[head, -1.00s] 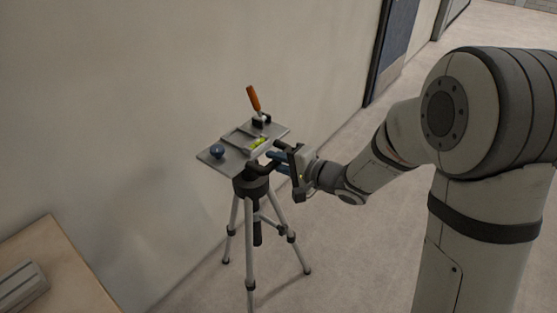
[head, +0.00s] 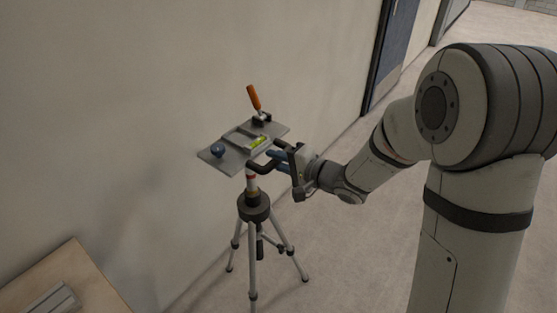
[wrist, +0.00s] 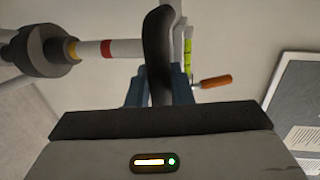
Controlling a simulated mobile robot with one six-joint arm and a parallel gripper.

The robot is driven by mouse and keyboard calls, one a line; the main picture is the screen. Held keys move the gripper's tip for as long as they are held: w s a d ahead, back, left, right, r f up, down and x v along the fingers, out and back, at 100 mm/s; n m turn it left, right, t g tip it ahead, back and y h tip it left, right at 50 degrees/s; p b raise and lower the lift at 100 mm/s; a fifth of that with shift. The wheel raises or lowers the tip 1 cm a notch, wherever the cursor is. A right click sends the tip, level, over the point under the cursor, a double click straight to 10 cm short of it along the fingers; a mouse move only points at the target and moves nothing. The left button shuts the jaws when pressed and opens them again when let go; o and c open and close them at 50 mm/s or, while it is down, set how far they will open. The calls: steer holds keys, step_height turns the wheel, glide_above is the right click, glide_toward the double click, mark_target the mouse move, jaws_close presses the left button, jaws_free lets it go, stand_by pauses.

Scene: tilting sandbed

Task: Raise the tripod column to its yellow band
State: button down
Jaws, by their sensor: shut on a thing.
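The tripod (head: 253,245) stands on the floor. Its pale column rises out of the black collar (head: 254,207) and carries the grey platform (head: 225,163). In the wrist view the column (wrist: 90,49) lies sideways, with a red band (wrist: 107,48) well clear of the collar (wrist: 45,50) and the yellow band (wrist: 73,50) showing right at the collar's edge. My gripper (head: 273,163) is shut on the black curved handle (head: 258,168) under the platform. The handle also shows between the blue fingers in the wrist view (wrist: 158,50).
A wall stands close behind. A wooden table (head: 85,285) is at lower left. The floor to the right is open.

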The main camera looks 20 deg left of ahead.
steer(key=shift+w+r, duration=0.15)
steer(key=shift+r, duration=0.15)
steer(key=c, duration=1.6)
jaws_free()
steer(key=shift+o, duration=1.4)
steer(key=shift+f, duration=0.2)
steer(key=v, duration=0.8)
